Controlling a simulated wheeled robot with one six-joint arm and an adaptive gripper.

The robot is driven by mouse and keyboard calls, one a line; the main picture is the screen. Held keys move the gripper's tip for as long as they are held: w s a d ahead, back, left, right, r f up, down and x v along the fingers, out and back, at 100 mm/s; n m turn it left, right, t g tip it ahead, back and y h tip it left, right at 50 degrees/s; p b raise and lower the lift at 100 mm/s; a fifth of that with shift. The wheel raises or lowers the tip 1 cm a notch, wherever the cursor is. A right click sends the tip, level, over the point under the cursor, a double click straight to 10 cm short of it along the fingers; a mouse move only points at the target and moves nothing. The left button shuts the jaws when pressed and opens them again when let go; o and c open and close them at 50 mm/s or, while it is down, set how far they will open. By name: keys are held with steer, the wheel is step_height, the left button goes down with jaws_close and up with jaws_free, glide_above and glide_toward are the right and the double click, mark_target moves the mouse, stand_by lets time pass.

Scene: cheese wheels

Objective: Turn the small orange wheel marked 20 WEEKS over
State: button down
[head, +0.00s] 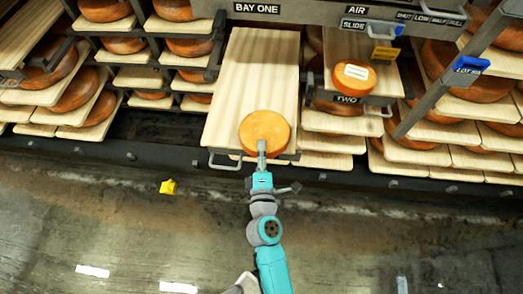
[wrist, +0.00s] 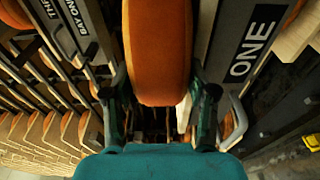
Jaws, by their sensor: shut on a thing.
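My gripper (head: 262,152) is shut on a small orange wheel (head: 264,130), with its fingers across the thickness at the near rim. The wheel is over the front end of the pulled-out BAY ONE board (head: 247,75), its broad face towards the head camera. No mark shows on that face; its underside is hidden. In the wrist view the wheel (wrist: 160,50) is seen edge-on between the two fingers (wrist: 160,105). I cannot tell whether it touches the board. Another orange wheel (head: 350,80), with a white label too small to read, lies on the TWO board (head: 385,85).
Racks of larger wheels on boards stand left (head: 75,95) and right (head: 455,90). A grey header beam (head: 330,13) crosses above the board. A handle (head: 225,163) sticks out at the board's front. A small yellow object (head: 168,187) lies on the open floor.

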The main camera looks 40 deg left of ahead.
steer(key=shift+f, duration=0.1)
stand_by(0.5)
steer(key=shift+c, duration=1.3)
jaws_free()
steer(key=shift+f, duration=0.25)
steer(key=v, duration=1.2)
steer(key=shift+r, duration=0.2)
